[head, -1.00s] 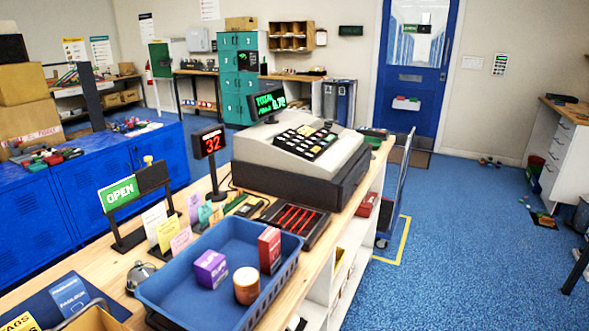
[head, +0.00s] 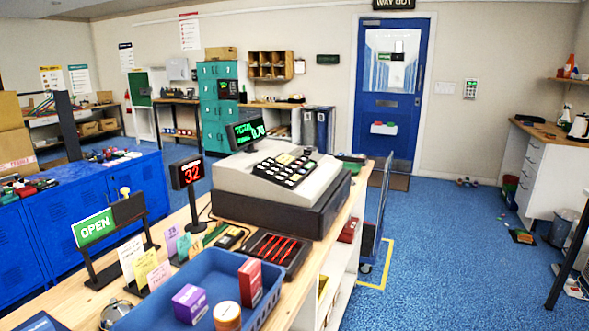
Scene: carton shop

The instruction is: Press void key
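The cash register (head: 280,188) stands on the wooden counter, with a pale grey body on a dark base. Its sloped keypad (head: 285,170) has rows of black and light keys; the labels are too small to read, so I cannot tell which is the void key. A green-lit display (head: 249,132) on the register shows text and a figure. Neither of my grippers is in view.
A red display reading 32 (head: 187,173), an OPEN sign (head: 95,228), a tray of red pens (head: 272,252) and a blue basket (head: 170,308) with small boxes crowd the counter before the register. A trolley (head: 376,215) stands right of the counter. Blue floor on the right is mostly clear.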

